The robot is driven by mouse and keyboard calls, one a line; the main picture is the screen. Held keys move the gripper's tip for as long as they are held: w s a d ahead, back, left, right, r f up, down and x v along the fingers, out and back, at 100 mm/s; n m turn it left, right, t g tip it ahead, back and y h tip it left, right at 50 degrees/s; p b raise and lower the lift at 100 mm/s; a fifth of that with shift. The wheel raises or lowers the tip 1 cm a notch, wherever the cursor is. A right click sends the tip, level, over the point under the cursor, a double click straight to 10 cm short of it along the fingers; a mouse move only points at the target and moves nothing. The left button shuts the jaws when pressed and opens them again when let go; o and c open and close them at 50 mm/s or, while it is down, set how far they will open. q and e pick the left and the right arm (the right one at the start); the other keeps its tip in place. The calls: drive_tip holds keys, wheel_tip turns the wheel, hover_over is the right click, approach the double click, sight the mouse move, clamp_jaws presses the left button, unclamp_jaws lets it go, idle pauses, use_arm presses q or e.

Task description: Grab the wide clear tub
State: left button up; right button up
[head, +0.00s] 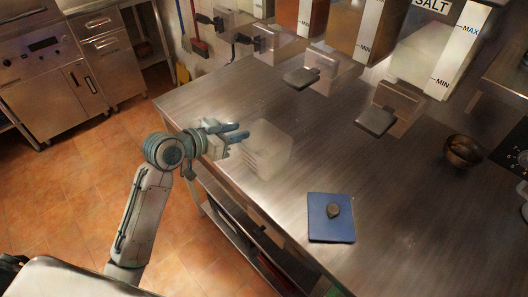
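The wide clear tub (268,150) stands on the steel counter, near its left front edge. It is see-through, with ridged sides. My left gripper (242,131) is at the tub's left side, with its two blue fingers pointing at it and a gap between them. The fingertips overlap the tub's left edge in the picture; I cannot tell whether they touch it. My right gripper is not in view.
A blue board (328,232) with a small dark round object (333,211) lies on the counter (300,190) in front. A brown bowl (463,151) stands at right. Several dispensers with dark flaps (376,120) line the back. Bare counter lies right of the tub.

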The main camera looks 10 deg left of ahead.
sight(248, 127)
use_arm(q)
drive_tip(key=shift+w+d+f+p, duration=0.1)
drive_tip(key=shift+w+d+p, duration=0.1)
drive_tip(key=shift+w+p, duration=0.25)
drive_tip(key=x, duration=0.1)
drive_tip(key=p+x, duration=0.1)
drive_tip(key=x, duration=0.1)
drive_tip(key=shift+w+f, duration=0.15)
drive_tip(key=shift+w, duration=0.25)
drive_tip(key=shift+w+d+f, duration=0.15)
drive_tip(key=shift+w+f, duration=0.1)
drive_tip(key=shift+c, duration=0.2)
clamp_jaws()
